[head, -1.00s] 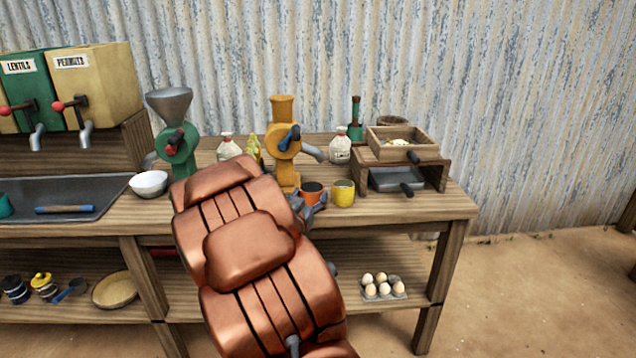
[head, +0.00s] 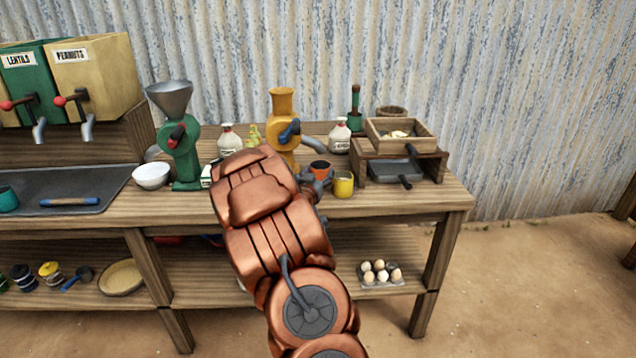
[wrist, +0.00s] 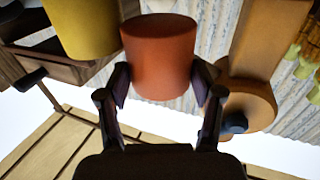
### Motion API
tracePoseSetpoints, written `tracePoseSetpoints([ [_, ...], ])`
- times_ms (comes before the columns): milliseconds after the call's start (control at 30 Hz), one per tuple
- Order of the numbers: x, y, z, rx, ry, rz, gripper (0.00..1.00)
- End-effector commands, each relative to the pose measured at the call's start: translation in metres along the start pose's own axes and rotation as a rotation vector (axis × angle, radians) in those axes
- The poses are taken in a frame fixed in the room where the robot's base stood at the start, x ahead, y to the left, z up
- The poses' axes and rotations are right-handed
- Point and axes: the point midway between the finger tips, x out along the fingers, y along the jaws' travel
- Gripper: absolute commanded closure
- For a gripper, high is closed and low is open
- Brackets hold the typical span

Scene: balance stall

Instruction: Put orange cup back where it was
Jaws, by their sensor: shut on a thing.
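The orange cup (head: 321,170) is between the fingers of my gripper (head: 316,187), beside and slightly behind the yellow cup (head: 343,185) in the head view. In the wrist view the orange cup (wrist: 160,60) fills the space between the two dark fingertips (wrist: 160,85), which are shut on its sides. The yellow cup (wrist: 82,25) shows at the upper left there. My arm hides the bench in front of the orange cup, and I cannot tell whether its base touches the top.
A yellow mill (head: 283,110) with a grey spout stands behind the cup. A wooden sifter box (head: 400,128) is to the right, a green mill (head: 184,150) and a white bowl (head: 151,176) to the left. The bench top (head: 420,200) is clear at front right.

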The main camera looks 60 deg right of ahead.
Motion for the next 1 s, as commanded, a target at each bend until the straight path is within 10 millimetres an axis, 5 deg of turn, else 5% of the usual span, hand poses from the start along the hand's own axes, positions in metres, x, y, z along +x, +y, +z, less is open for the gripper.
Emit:
tracePoseSetpoints([
  [300, 0.0, 0.0, 0.034, -0.002, -0.004, 0.001, 0.73],
  [733, 0.0, 0.0, 0.039, 0.0, -0.002, 0.0, 0.73],
  [767, 0.0, 0.0, 0.039, 0.0, -0.002, 0.0, 0.33],
  [1000, 0.0, 0.0, 0.039, -0.001, -0.002, 0.0, 0.09],
])
